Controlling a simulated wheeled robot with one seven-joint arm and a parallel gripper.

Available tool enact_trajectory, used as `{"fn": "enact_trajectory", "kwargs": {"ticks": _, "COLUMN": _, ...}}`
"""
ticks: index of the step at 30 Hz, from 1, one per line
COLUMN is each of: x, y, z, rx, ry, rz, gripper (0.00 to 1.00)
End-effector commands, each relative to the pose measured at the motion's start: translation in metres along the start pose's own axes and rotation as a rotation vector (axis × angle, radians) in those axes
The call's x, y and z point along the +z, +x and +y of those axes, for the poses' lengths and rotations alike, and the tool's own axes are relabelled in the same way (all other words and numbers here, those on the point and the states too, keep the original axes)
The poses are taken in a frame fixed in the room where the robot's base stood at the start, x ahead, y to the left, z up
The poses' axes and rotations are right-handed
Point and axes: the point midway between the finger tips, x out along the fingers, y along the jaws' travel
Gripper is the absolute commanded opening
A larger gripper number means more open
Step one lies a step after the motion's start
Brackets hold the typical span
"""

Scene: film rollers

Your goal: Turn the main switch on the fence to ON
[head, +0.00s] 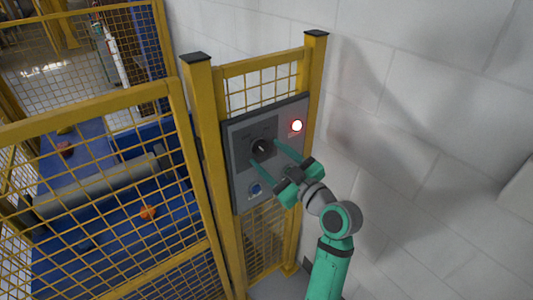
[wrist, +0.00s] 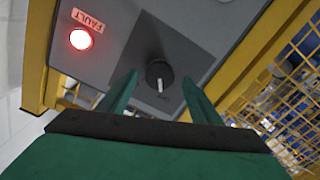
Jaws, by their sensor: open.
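The main switch is a black rotary knob (head: 261,147) on a dark square plate, on a grey panel (head: 236,185) fixed to the yellow fence. In the wrist view the knob (wrist: 159,75) has a pale pointer line directed toward the bottom of the picture. Its position labels cannot be read. My gripper (head: 264,152) is open in front of the panel, with one green finger on each side of the knob. In the wrist view the fingertips (wrist: 160,78) stand apart from the knob on both sides. Contact is not visible.
A red lamp (head: 297,126) labelled FAULT is lit at the panel's upper right. A blue button (head: 255,190) sits low on the panel. Yellow mesh fence (head: 100,190) stands left, with rollers behind it. A white block wall (head: 430,130) is on the right.

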Motion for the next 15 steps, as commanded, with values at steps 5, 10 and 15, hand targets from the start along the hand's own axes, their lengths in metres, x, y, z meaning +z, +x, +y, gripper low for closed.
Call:
{"fn": "enact_trajectory", "kwargs": {"ticks": 5, "x": 0.001, "y": 0.015, "z": 0.001, "rx": 0.001, "ry": 0.001, "rz": -0.001, "gripper": 0.58}}
{"fn": "enact_trajectory", "kwargs": {"ticks": 10, "x": 0.000, "y": 0.019, "z": -0.001, "rx": 0.000, "ry": 0.001, "rz": 0.000, "gripper": 0.58}}
{"fn": "enact_trajectory", "kwargs": {"ticks": 15, "x": 0.000, "y": 0.019, "z": -0.001, "rx": -0.001, "ry": 0.001, "rz": 0.000, "gripper": 0.58}}
